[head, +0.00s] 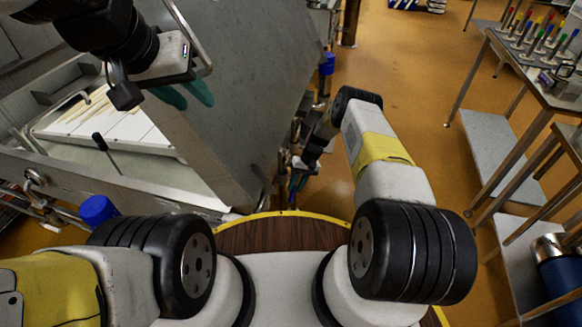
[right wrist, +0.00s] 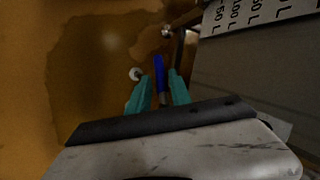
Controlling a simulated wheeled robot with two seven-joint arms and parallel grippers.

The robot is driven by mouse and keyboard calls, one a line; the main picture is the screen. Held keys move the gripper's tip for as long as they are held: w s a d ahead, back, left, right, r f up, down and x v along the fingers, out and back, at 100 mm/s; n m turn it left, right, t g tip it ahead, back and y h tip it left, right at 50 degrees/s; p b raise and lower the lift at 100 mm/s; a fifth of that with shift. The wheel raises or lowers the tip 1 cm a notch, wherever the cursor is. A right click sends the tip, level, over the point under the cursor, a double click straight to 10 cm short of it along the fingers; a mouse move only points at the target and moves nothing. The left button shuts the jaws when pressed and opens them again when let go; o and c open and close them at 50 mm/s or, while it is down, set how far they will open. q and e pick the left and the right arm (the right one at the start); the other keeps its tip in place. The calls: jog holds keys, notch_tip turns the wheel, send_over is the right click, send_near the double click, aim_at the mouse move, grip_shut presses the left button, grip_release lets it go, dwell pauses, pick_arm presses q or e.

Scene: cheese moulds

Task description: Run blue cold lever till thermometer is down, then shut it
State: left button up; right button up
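The blue lever (right wrist: 158,72) shows in the right wrist view, between the teal fingers of my right gripper (right wrist: 160,85). The fingers stand apart on either side of it; I cannot tell whether they touch it. In the head view my right gripper (head: 297,183) is low beside the metal vat's side, small and partly hidden by its arm. My left gripper (head: 186,95) is over the vat's rim at upper left, its teal fingers apart and empty. I cannot make out a thermometer reading.
The steel vat (head: 245,95) fills the left, with pale boards (head: 105,120) inside. A white litre scale (right wrist: 255,14) is on its side. A blue cap (head: 98,210) is near my left arm. Steel tables (head: 490,150) stand right. Orange floor (head: 420,60) lies open between; it has a dark patch (right wrist: 95,60).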

jog(key=v, duration=0.4)
jog(key=shift+c, duration=0.3)
jog(key=shift+s+f, duration=0.1)
jog(key=c, duration=0.3)
jog(key=s+f+m+y, duration=0.1)
jog(key=s, duration=0.1)
jog(key=s+f+m+y, duration=0.1)
jog(key=s+m+y, duration=0.1)
jog(key=shift+s+f, duration=0.1)
jog(key=shift+f, duration=0.1)
grip_shut()
jog(key=s+d+f+m+t+y, duration=0.1)
jog(key=d+f+m+t+y, duration=0.2)
jog(key=m+t, duration=0.4)
jog(key=d+f+m+t, duration=0.2)
jog(key=d+m+t, duration=0.25)
jog(key=m, duration=0.35)
jog(key=w+a, duration=0.3)
jog(key=a, duration=0.5)
jog(key=shift+f, duration=0.4)
